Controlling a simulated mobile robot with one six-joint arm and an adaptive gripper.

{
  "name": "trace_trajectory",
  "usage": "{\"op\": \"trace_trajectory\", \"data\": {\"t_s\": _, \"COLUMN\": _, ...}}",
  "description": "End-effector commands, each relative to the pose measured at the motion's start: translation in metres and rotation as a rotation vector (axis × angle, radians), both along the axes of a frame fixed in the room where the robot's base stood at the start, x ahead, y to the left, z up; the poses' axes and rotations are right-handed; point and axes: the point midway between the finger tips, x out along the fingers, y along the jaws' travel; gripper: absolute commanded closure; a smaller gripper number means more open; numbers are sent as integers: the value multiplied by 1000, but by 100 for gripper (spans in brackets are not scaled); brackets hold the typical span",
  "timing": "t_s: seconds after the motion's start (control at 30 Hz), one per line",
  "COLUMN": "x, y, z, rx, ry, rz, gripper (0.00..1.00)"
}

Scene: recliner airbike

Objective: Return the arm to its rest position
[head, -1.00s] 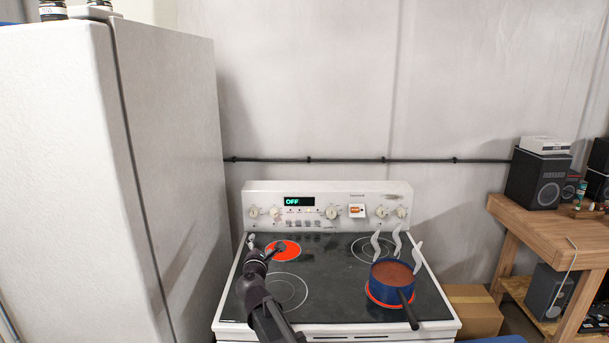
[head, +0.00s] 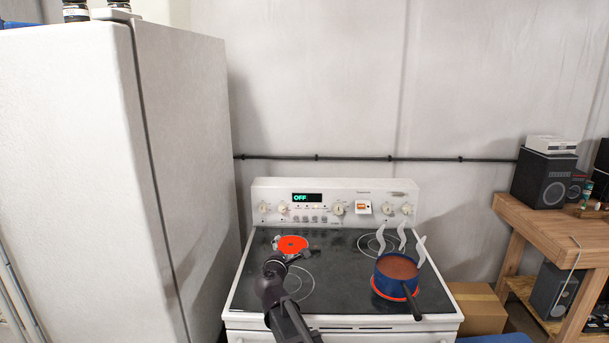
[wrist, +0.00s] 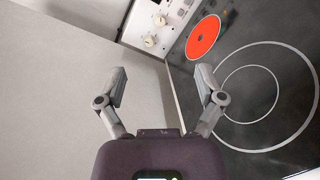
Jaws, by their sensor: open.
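My gripper (head: 301,256) is above the left side of the stove top, near the rear-left burner, with my dark arm reaching up from the bottom of the head view. In the wrist view my gripper (wrist: 160,88) has its two fingers spread wide with nothing between them. The fingers appear over the stove's left edge, beside the cooktop. No object is held.
The white stove (head: 342,322) has a glowing red rear-left burner (head: 292,243). A steaming blue pot (head: 396,276) of brown contents sits on the glowing front-right burner. A tall white fridge (head: 75,170) stands close on the left. A wooden table (head: 562,238) stands at right.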

Motion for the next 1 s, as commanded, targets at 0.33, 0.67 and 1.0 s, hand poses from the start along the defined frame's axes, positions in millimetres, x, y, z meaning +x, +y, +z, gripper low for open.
{"op": "trace_trajectory", "data": {"t_s": 0.33, "x": -23, "y": -84, "z": -32, "rx": 300, "ry": 92, "rz": -237, "gripper": 13}}
{"op": "trace_trajectory", "data": {"t_s": 0.67, "x": -93, "y": -188, "z": -101, "rx": 793, "ry": 255, "rz": -669, "gripper": 13}}
{"op": "trace_trajectory", "data": {"t_s": 1.0, "x": -192, "y": -234, "z": -163, "rx": 1249, "ry": 457, "rz": -1136, "gripper": 13}}
